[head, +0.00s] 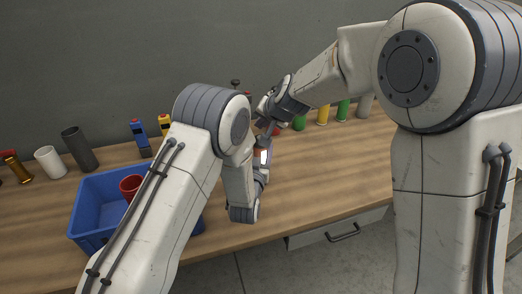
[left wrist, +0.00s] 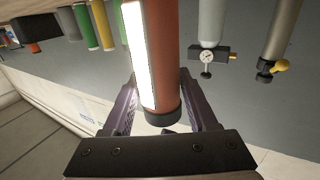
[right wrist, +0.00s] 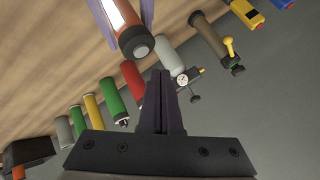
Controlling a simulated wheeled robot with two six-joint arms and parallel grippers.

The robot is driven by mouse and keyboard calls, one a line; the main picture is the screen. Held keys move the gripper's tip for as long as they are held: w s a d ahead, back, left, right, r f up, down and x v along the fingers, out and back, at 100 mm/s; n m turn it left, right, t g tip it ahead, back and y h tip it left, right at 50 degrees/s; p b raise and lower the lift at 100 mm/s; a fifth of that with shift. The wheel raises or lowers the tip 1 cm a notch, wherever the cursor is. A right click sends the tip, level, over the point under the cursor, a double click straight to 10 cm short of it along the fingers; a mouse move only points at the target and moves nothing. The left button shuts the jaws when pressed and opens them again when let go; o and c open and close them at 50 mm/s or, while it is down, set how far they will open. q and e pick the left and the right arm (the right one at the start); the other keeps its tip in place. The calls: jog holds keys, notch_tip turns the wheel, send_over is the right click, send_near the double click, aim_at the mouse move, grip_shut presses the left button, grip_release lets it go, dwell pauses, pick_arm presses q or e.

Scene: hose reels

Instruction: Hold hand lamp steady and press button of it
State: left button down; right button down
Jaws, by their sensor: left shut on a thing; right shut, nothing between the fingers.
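The hand lamp is a reddish-orange cylinder with a bright white strip and a dark end cap. In the left wrist view the hand lamp (left wrist: 168,62) stands between the fingers of my left gripper (left wrist: 160,88), which is shut on it. In the head view the lamp (head: 264,157) is partly hidden by my arms. The right wrist view shows the lamp (right wrist: 127,28) at the top, with a round grey button (right wrist: 141,50) on its dark end. My right gripper (right wrist: 160,75) is shut and empty, its tips close to the button. I cannot tell whether they touch.
A blue crate (head: 92,222) with a red cup (head: 131,186) stands on the wooden table (head: 330,170) at the left. Several coloured cylinders, including a green one (right wrist: 86,128), stand along the back. The table's right front part is clear.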

jog(key=shift+f, duration=0.8)
jog(key=shift+f, duration=0.1)
dwell(1.4)
jog(key=shift+f, duration=0.35)
jog(key=shift+f, duration=0.1)
dwell(0.4)
jog(key=shift+r, duration=0.6)
notch_tip(320, 180, up, 6)
dwell(0.7)
